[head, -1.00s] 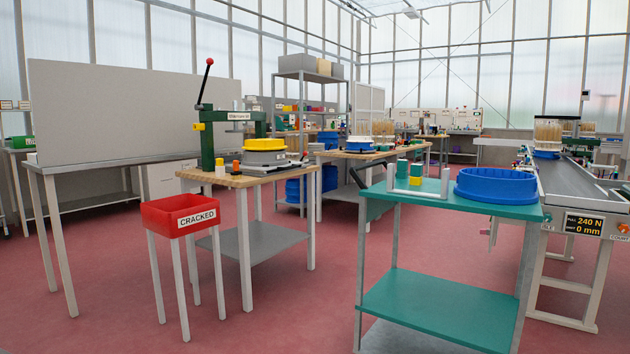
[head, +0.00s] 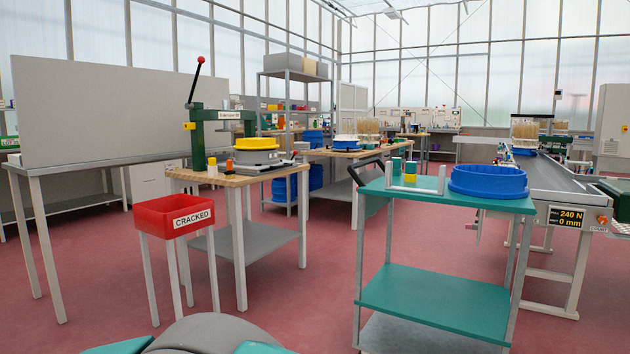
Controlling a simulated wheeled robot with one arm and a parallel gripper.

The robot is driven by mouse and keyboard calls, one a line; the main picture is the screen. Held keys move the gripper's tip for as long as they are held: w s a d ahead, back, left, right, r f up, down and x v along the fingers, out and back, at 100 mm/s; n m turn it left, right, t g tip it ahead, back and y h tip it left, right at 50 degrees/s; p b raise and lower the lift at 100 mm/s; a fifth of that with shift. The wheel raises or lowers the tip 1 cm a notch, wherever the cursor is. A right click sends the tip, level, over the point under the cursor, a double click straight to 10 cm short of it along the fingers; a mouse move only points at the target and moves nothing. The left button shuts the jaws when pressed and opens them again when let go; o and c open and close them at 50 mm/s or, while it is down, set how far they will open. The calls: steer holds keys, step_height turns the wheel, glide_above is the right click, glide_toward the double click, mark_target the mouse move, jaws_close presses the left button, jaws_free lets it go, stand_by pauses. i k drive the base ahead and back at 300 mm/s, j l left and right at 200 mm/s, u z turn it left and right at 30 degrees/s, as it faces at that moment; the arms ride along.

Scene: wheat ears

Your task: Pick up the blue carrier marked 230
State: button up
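A blue round carrier (head: 488,182) sits on the right part of the teal cart's top (head: 430,200); no number can be read on it from here. Another blue round carrier (head: 523,151) stands under wheat ears at the far end of the conveyor. A third blue ring (head: 346,141) shows on the wooden table behind the cart, and I cannot read a mark on it either. My gripper is not in view; only a grey and teal part of my own body shows at the bottom edge.
A red bin marked CRACKED (head: 177,216) on thin legs stands at the left. Behind it is a wooden table (head: 236,180) with a green lever press (head: 199,130). The conveyor (head: 560,187) runs along the right. Red floor (head: 290,290) is clear between bin and cart.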

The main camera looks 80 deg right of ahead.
mark_target(482, 181)
steer(key=l+z, duration=0.1)
steer(key=z, duration=0.35)
steer(key=l+z, duration=0.15)
steer(key=z, duration=0.35)
steer(key=l+z, duration=0.15)
steer(key=z, duration=0.3)
steer(key=l+z, duration=0.15)
steer(key=z, duration=0.3)
steer(key=l+z, duration=0.1)
steer(key=z, duration=0.4)
steer(key=i+l+z, duration=0.2)
steer(key=z, duration=0.2)
steer(key=i+l+z, duration=0.4)
steer(key=i+z, duration=0.15)
steer(key=z, duration=0.25)
steer(key=i+l+z, duration=0.1)
steer(key=i+z, duration=0.3)
steer(key=k, duration=0.1)
